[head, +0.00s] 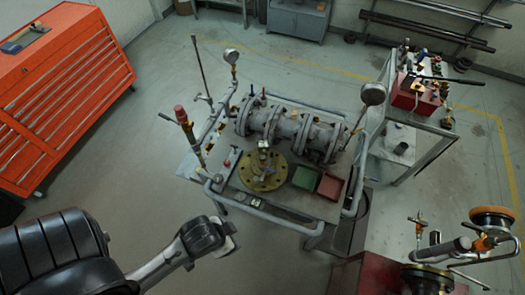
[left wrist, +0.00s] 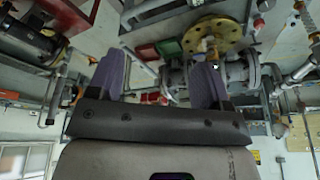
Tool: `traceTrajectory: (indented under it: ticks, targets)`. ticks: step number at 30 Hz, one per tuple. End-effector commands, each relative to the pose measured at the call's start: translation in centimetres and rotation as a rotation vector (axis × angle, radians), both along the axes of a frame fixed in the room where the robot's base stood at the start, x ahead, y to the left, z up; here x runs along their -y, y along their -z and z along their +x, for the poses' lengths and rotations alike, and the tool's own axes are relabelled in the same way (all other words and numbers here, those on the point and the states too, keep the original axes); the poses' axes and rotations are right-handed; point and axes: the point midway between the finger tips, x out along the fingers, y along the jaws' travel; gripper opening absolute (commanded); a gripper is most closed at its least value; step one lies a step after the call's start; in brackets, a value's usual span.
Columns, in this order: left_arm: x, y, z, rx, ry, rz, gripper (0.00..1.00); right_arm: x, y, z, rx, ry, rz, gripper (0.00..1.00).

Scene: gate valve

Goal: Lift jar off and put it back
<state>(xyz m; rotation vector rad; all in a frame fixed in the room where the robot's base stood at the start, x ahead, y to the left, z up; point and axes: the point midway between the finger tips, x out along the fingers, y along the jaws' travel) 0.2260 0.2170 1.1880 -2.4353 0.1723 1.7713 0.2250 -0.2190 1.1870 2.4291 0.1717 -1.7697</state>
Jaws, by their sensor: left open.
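No jar can be made out with certainty. A small pale and green object (head: 264,146) stands by the brass flange (head: 268,184) on the workbench and may be it, but it is too small to tell. My left gripper (head: 228,238) is in front of the bench, lower left, apart from everything on it. In the left wrist view its two purple fingers (left wrist: 160,75) are spread wide with nothing held between them. The brass flange (left wrist: 228,30) shows beyond them. My right gripper is in neither view.
Grey flanged pipework (head: 290,128) runs along the bench, with gauges on stalks (head: 373,95) around it. A green tray (head: 304,178) and a red tray (head: 330,186) sit beside the flange. An orange cabinet (head: 65,90) stands left; open floor lies between.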

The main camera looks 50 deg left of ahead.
Motion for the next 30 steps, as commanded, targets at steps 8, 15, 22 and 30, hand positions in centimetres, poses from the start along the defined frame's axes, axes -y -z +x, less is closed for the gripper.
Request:
traceTrajectory:
  ticks: [8,15,22,30]
  targets:
    - [0.0,0.0,0.0,0.0,0.0,0.0,0.72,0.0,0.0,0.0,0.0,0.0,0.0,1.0]
    - [0.0,0.0,0.0,0.0,0.0,0.0,0.8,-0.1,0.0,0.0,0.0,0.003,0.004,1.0]
    - [0.0,0.0,0.0,0.0,0.0,0.0,0.81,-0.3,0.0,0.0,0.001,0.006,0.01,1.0]
    - [-0.4,-1.9,7.3,0.186,0.007,0.013,0.81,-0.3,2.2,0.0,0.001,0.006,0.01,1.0]
